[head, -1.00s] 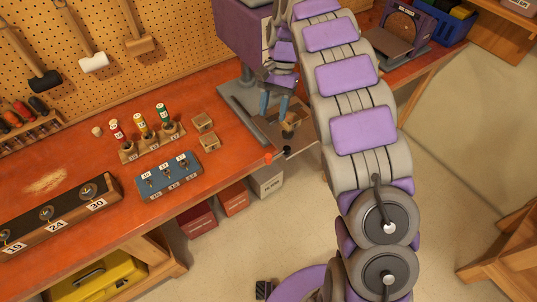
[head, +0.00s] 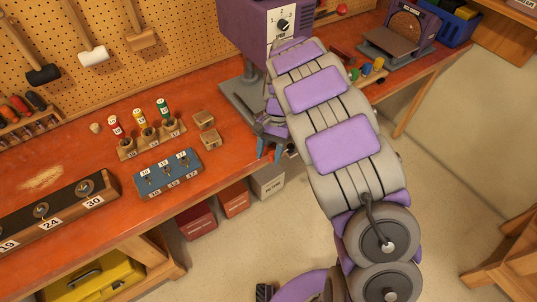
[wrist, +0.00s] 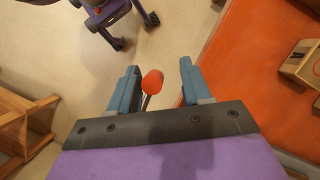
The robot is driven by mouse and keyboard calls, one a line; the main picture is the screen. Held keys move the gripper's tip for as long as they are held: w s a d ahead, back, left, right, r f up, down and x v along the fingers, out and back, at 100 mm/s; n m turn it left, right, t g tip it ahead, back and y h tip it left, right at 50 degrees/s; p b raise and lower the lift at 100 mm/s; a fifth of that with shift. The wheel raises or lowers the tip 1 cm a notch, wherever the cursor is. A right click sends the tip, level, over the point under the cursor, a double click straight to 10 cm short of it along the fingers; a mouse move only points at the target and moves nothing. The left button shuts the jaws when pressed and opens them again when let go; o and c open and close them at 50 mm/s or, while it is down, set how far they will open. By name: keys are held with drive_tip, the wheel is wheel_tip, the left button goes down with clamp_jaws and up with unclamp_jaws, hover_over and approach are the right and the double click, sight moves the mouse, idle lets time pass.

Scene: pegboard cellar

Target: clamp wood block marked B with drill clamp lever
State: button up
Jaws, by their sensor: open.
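The drill clamp lever shows in the wrist view as a thin dark rod with an orange-red knob (wrist: 152,81). My gripper (wrist: 158,73) is open, with one blue finger on each side of the knob; the knob is closer to the left finger. I cannot tell whether they touch. No block marked B can be read.
Two small wood blocks (head: 203,117) (head: 210,139) sit on the orange bench (head: 85,195). Boxes (head: 234,199) stand below the bench. The floor at right is largely clear.

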drive_tip(key=shift+s+d+f, duration=0.15)
drive_tip(key=shift+d+f, duration=0.05)
drive_tip(key=shift+d, duration=0.5)
drive_tip(key=shift+a, duration=0.5)
drive_tip(key=c, duration=0.5)
drive_tip(key=shift+d, duration=0.2)
clamp_jaws()
